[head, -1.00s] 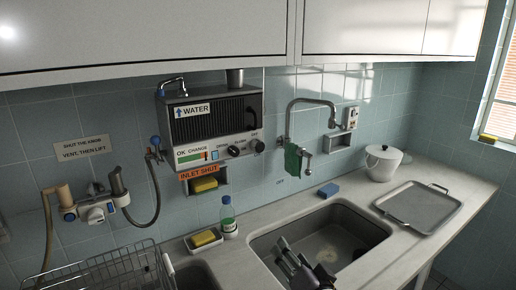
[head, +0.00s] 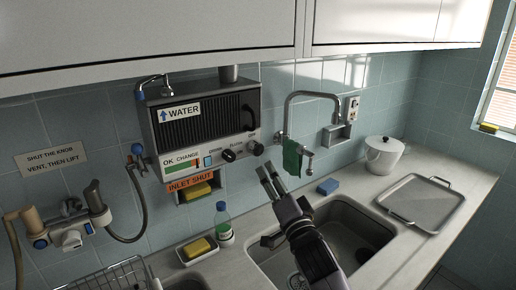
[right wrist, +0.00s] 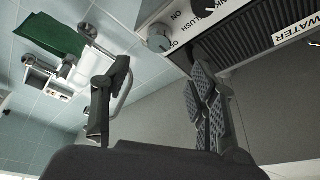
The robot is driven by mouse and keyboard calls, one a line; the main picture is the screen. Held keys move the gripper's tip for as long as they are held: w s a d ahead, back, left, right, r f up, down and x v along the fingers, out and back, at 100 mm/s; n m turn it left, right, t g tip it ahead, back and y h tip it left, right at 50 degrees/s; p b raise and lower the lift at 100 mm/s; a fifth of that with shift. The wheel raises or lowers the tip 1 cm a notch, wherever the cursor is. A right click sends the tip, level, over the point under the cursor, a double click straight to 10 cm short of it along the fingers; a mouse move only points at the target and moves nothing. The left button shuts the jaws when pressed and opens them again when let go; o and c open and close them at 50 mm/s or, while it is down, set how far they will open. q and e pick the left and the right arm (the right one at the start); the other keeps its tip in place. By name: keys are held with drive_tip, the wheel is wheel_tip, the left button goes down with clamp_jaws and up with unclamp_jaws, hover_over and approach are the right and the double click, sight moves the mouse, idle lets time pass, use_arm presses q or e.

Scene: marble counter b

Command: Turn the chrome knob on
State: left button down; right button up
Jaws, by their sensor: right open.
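The chrome knob (head: 258,149) sits at the right end of the lower front panel of the wall-mounted water unit (head: 205,115). It also shows in the right wrist view (right wrist: 159,38), with ON and OFF lettering beside it. A black knob (head: 229,155) is just to its left in the head view. My right gripper (head: 268,170) is open and empty, its fingertips a little below and right of the chrome knob, apparently apart from it. In the right wrist view the knob lies beyond the gap between the fingers. My left gripper is out of view.
A faucet with a green cloth (head: 292,156) is right of the unit. The sink (head: 352,215) lies under my right arm. A white pot (head: 384,156) and metal tray (head: 418,203) are farther right.

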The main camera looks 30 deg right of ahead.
sight(258, 152)
drive_tip(key=p+x, duration=0.2)
drive_tip(key=x, duration=0.8)
drive_tip(key=shift+w, duration=0.15)
drive_tip(key=shift+w+d+r+p, duration=0.1)
drive_tip(key=shift+w+p, duration=0.2)
drive_tip(key=shift+w, duration=0.4)
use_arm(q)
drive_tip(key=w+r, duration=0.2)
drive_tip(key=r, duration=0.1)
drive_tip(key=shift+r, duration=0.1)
use_arm(e)
drive_tip(key=c, duration=1.2)
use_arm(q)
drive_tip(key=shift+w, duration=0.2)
use_arm(e)
drive_tip(key=shift+o, duration=0.2)
